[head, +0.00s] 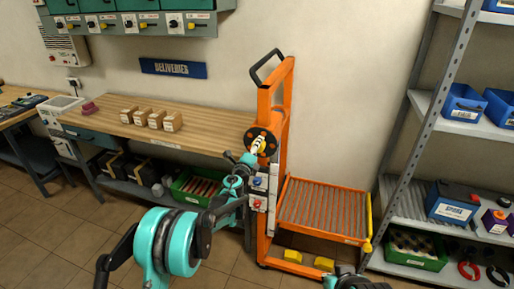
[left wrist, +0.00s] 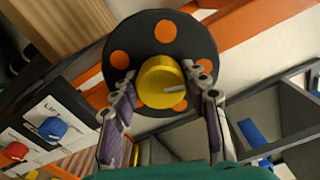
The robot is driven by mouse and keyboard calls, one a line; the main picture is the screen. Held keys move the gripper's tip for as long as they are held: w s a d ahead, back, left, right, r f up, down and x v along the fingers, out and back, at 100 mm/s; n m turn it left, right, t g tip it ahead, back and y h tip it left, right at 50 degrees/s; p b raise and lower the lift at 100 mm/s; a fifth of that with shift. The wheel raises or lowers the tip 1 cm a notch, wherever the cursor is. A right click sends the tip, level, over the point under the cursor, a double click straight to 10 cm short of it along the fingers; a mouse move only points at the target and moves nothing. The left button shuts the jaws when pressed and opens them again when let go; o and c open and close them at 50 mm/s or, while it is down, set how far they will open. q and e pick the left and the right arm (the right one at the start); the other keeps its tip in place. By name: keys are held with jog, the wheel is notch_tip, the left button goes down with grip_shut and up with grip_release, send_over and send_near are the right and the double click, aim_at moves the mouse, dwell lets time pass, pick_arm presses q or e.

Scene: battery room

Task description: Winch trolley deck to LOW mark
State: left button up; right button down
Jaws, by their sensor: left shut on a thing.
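The orange trolley (head: 274,100) stands against the wall, with a black handle on top. Its deck (head: 322,209), an orange frame with grey rollers, sits low above the trolley's base. A black winch disc with orange spots (head: 250,132) is on the mast; it also fills the upper middle of the left wrist view (left wrist: 150,28). My left gripper (left wrist: 160,100) has its fingers on either side of the disc's yellow knob (left wrist: 157,80) and is shut on it. I cannot make out a LOW mark. My right gripper is not in view.
White panels on the mast carry a blue knob (head: 259,182) and a red knob (head: 256,204). A wooden bench (head: 205,122) with small boxes (head: 172,122) is at left. A metal shelf rack (head: 424,120) stands close at right. Yellow blocks (head: 292,256) lie on the trolley base.

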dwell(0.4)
pick_arm(q)
jog(key=o, duration=1.2)
jog(key=shift+c, duration=0.2)
jog(key=v, duration=1.2)
